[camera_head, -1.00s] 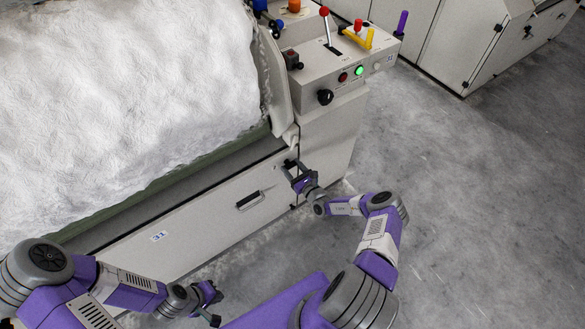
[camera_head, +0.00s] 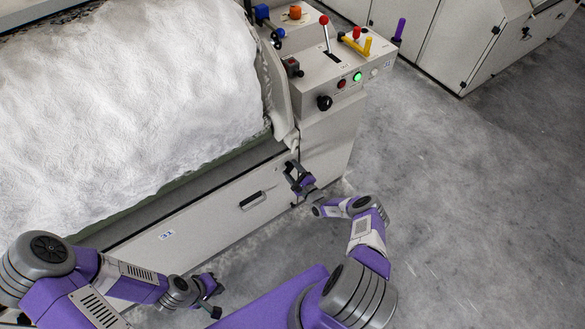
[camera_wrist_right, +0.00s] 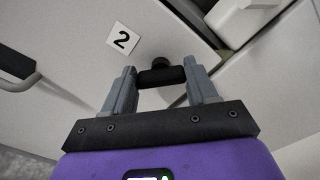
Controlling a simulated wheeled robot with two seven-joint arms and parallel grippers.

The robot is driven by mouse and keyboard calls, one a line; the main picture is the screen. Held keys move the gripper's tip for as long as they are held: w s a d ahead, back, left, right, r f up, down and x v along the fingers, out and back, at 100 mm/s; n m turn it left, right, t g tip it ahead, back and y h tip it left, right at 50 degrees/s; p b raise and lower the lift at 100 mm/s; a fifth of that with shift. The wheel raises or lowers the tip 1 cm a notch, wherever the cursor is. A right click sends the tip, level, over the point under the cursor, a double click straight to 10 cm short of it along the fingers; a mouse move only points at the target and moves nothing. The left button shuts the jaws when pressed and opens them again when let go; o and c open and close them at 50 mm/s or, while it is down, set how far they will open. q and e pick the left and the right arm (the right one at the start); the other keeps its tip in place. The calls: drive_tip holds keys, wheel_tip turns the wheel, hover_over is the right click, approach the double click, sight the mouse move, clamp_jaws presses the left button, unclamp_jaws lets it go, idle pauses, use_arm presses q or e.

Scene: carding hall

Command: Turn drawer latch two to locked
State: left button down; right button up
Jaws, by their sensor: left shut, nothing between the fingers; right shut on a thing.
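The black latch (camera_wrist_right: 162,76) shows in the right wrist view on the pale drawer front, beside a label with the number 2 (camera_wrist_right: 123,40). Its dark bar lies across the picture between the grey fingers, with a round dark part behind it. My right gripper (camera_head: 294,174) is shut on the latch at the right end of the machine's lower front; it also shows in the right wrist view (camera_wrist_right: 162,84). In the head view the gripper hides most of the latch. My left gripper (camera_head: 215,298) is shut and empty, low in front of the machine, apart from it.
A drawer handle (camera_head: 252,200) sits left of the latch; it also shows in the wrist view (camera_wrist_right: 20,82). Above is a control panel (camera_head: 318,75) with levers, buttons and a knob. White fibre (camera_head: 120,110) fills the machine's top. The grey floor (camera_head: 460,220) at right is clear.

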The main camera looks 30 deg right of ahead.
drive_tip(key=n+p, duration=0.1)
drive_tip(key=n, duration=0.3)
drive_tip(key=shift+n+p, duration=0.3)
drive_tip(key=shift+p, duration=0.05)
drive_tip(key=shift+f+n+p, duration=0.2)
drive_tip(key=shift+n+p, duration=0.35)
drive_tip(key=shift+n, duration=1.35)
drive_tip(key=o, duration=1.1)
drive_tip(key=shift+c, duration=0.2)
drive_tip(key=s+p, duration=0.3)
drive_tip(key=s, duration=0.4)
drive_tip(key=shift+s+d, duration=0.25)
drive_tip(key=shift+s, duration=0.05)
